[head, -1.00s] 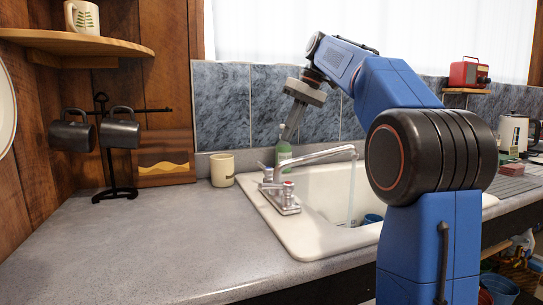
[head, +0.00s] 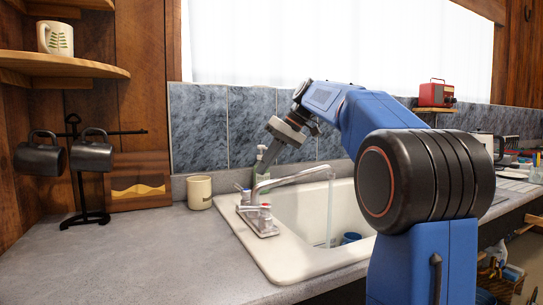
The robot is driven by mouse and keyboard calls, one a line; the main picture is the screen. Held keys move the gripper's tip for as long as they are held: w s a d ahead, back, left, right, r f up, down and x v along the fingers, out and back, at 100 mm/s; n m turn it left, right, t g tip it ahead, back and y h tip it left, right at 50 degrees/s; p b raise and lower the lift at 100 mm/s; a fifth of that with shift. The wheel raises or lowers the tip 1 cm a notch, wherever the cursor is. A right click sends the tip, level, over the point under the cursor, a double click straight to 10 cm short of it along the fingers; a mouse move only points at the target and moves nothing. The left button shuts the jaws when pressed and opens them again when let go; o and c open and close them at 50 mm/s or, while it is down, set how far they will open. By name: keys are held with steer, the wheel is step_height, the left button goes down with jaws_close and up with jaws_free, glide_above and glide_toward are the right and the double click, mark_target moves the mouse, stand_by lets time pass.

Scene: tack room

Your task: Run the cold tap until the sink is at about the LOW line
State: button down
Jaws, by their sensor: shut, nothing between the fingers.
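The chrome tap (head: 300,180) stands on the left rim of the white sink (head: 290,262), its spout reaching right over the basin. A thin stream of water (head: 330,212) falls from the spout. One handle with a red mark (head: 265,214) is at the near end of the tap base. A handle with a bluish mark (head: 245,196) is at the far end. My gripper (head: 264,168) is shut and empty, pointing down behind the tap, in front of the soap bottle in the picture. I cannot tell whether it touches a handle. The LOW line and water level are hidden.
A blue cup (head: 350,238) is in the sink. A black mug stand (head: 85,217) is farther left. The front left counter (head: 130,265) is clear.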

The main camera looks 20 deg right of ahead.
mark_target(241, 191)
steer(key=shift+w+a+f, duration=0.1)
steer(key=shift+a+f, duration=0.4)
steer(key=shift+a, duration=0.35)
steer(key=shift+s+a+f, duration=0.1)
steer(key=shift+a+f, duration=0.35)
steer(key=shift+a, duration=0.4)
steer(key=shift+w+a+f, duration=0.1)
steer(key=shift+a+f, duration=0.4)
steer(key=shift+a, duration=0.35)
